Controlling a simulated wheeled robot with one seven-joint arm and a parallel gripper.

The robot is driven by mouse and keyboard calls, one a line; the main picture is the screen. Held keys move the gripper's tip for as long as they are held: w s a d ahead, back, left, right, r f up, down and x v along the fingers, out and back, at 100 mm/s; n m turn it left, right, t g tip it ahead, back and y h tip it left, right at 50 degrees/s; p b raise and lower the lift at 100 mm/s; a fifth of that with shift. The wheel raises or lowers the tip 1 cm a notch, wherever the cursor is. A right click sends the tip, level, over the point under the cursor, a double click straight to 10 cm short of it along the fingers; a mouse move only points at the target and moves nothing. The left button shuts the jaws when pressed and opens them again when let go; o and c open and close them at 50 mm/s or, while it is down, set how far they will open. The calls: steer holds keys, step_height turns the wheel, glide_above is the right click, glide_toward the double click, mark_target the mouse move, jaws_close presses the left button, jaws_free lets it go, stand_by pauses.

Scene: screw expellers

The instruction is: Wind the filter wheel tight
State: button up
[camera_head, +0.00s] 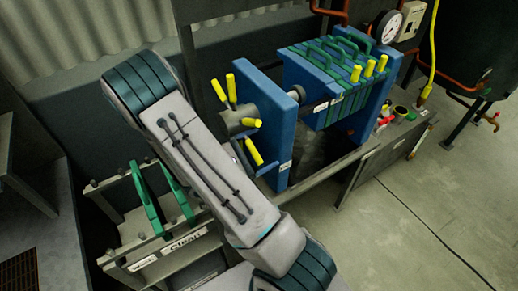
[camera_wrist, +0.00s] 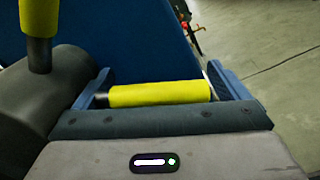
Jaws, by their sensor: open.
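The filter wheel (camera_head: 240,120) is a dark grey hub with several yellow-gripped spokes, in front of the press's blue end plate (camera_head: 270,115). In the wrist view its rounded hub (camera_wrist: 45,95) is at the left, with one yellow grip (camera_wrist: 38,18) standing up from it. Another yellow grip (camera_wrist: 160,94) lies crosswise between the two blue-grey fingers of my gripper (camera_wrist: 160,72). The fingers are apart, one near each end of that grip; I cannot tell whether they touch it. In the head view my arm hides most of the gripper.
Green-edged filter plates (camera_head: 335,75) with yellow grips hang in the press at the right. A pressure gauge (camera_head: 387,27) stands behind them. A rack (camera_head: 150,255) with green-handled plates, one label reading "CLEAN", is at lower left, partly behind my arm. Floor at right (camera_head: 450,185) is mostly clear.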

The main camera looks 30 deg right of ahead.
steer(key=c, duration=1.4)
steer(key=shift+w+f+m+b, duration=0.3)
steer(key=shift+f+m+b, duration=0.3)
steer(key=shift+b, duration=0.5)
steer(key=shift+r, duration=0.1)
steer(key=o, duration=1.4)
steer(key=shift+a, duration=0.15)
steer(key=a+b, duration=0.1)
steer(key=a, duration=1.2)
steer(key=shift+s+a, duration=0.2)
steer(key=shift+a, duration=0.15)
